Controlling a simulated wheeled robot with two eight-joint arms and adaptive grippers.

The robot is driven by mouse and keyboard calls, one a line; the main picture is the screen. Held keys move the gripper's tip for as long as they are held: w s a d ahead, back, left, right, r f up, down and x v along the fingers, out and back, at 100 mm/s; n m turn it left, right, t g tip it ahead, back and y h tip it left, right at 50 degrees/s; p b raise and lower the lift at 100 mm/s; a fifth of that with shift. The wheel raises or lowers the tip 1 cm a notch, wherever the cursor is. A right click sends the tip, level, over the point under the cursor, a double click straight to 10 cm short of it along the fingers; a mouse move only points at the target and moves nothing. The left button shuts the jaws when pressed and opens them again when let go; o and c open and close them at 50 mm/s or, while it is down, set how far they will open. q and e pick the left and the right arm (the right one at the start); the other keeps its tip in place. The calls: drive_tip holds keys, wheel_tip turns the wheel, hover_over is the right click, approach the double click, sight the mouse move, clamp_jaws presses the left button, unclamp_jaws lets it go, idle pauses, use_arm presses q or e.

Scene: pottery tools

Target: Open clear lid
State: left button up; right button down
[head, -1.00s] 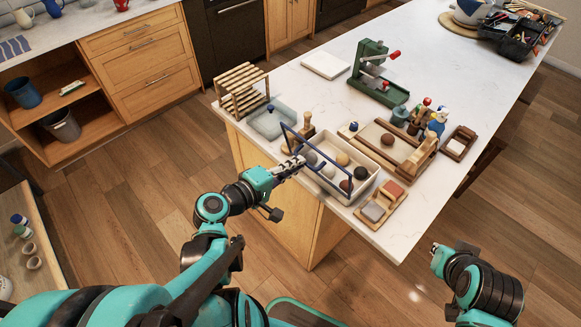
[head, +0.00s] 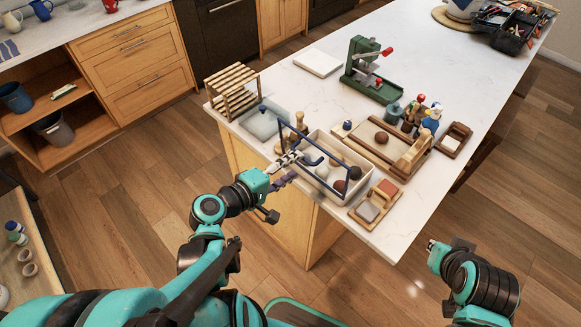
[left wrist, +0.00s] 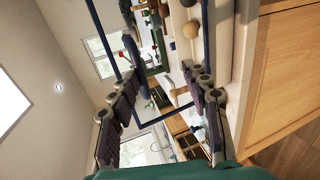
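The clear lid (head: 318,145) has a dark blue frame and stands steeply raised at the near side of a white box (head: 325,193). In the left wrist view the gripper (left wrist: 165,105) is wide open, with the lid's frame beyond the fingers. My right gripper (head: 433,247) is off the counter at the right, its fingers too small to judge.
Clay balls lie in the box. A wooden rack (head: 233,92) and a pale translucent tray (head: 265,122) stand to its left. A wooden block holder (head: 376,203) and a wooden tool tray (head: 408,160) are to the right. A green press (head: 372,72) stands behind.

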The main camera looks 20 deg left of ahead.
use_arm(q)
drive_tip(key=shift+s+f, duration=0.1)
idle(0.3)
wheel_tip(320, 180, up, 10)
idle(0.7)
idle(0.5)
